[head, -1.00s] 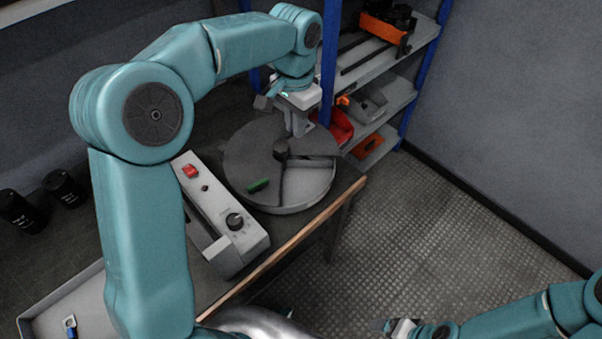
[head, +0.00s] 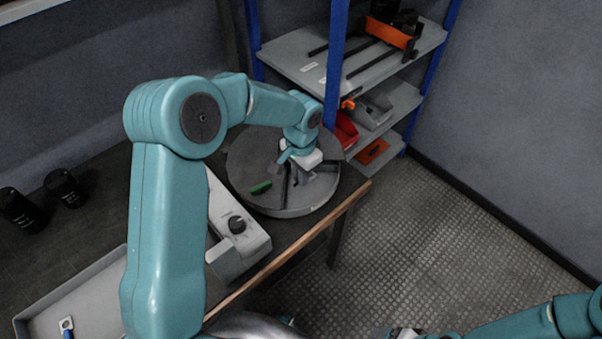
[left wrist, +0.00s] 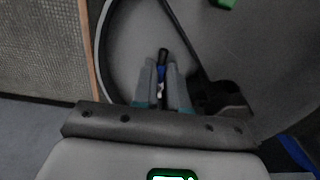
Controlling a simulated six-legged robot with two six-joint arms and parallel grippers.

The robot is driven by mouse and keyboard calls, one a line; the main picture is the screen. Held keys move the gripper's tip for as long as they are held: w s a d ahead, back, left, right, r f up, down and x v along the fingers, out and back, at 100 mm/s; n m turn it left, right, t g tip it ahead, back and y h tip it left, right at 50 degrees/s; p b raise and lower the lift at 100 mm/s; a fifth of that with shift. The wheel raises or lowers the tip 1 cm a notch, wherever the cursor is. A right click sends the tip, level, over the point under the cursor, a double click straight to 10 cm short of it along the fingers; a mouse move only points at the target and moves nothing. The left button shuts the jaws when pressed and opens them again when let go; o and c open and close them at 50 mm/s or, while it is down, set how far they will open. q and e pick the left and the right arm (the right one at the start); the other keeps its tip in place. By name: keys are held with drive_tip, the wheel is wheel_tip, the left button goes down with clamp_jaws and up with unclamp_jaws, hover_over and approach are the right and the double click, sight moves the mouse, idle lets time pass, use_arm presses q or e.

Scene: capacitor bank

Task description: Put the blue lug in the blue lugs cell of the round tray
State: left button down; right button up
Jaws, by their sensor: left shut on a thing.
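The round grey tray (head: 243,166) stands on the dark bench, with dividers that split it into cells. The gripper is low over the tray's right part in the head view, beside a divider (left wrist: 183,40). I cannot tell whether the lug touches the tray floor. A green piece (head: 261,187) lies in another cell. My right gripper (head: 404,333) is partly cut off at the bottom edge, its jaws unclear.
A shallow grey tray (head: 98,300) at lower left holds another blue-sleeved lug (head: 67,327). Black cylinders (head: 63,188) stand at far left. A blue-post shelf (head: 337,60) rises close behind the tray.

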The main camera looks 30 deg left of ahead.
use_arm(q)
drive_tip(key=shift+f+b, duration=0.55)
drive_tip(key=shift+f, duration=0.05)
drive_tip(key=c, duration=1.2)
unclamp_jaws()
drive_tip(key=shift+o, duration=0.2)
drive_tip(key=shift+r, duration=0.15)
drive_tip(key=shift+r+p, duration=0.35)
drive_tip(key=shift+p, duration=0.1)
wheel_tip(320, 180, up, 12)
drive_tip(key=p, duration=0.1)
drive_tip(key=shift+r, duration=0.15)
